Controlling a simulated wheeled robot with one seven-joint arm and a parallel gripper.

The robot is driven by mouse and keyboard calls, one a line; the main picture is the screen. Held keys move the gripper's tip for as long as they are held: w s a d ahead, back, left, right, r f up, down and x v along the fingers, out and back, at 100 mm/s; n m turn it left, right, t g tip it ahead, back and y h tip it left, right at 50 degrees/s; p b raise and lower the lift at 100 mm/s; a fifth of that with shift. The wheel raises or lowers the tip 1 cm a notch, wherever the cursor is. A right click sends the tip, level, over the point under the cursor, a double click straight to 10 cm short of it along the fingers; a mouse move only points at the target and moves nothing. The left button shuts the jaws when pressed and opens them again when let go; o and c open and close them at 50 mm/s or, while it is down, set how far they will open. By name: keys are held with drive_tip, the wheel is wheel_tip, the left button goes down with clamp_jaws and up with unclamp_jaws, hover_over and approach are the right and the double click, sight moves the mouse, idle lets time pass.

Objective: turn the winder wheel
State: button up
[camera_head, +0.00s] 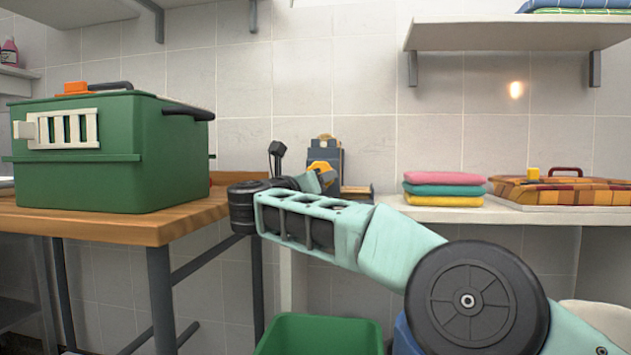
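A blue-grey upright device (331,152), which looks like the winder, stands against the tiled wall just right of the wooden table. I cannot make out its wheel; my arm and gripper cover its front and lower part. My arm reaches in from the lower right, bends at a black joint by the table's edge, and turns back toward the device. My gripper (325,174) is at the arm's far end, small and in front of the device. Its fingers are not clear, and I cannot tell whether it touches anything.
A green pet carrier (112,150) stands on the wooden table (120,226) at left. Folded pink, teal and yellow towels (443,190) and a checkered case (560,190) lie on a white counter (470,212) at right. A green bin (320,335) stands below.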

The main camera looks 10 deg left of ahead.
drive_tip(key=o, duration=1)
drive_tip(key=p+v, duration=0.1)
drive_tip(key=v, duration=1.6)
drive_tip(key=shift+s, duration=0.2)
drive_tip(key=shift+a, duration=0.1)
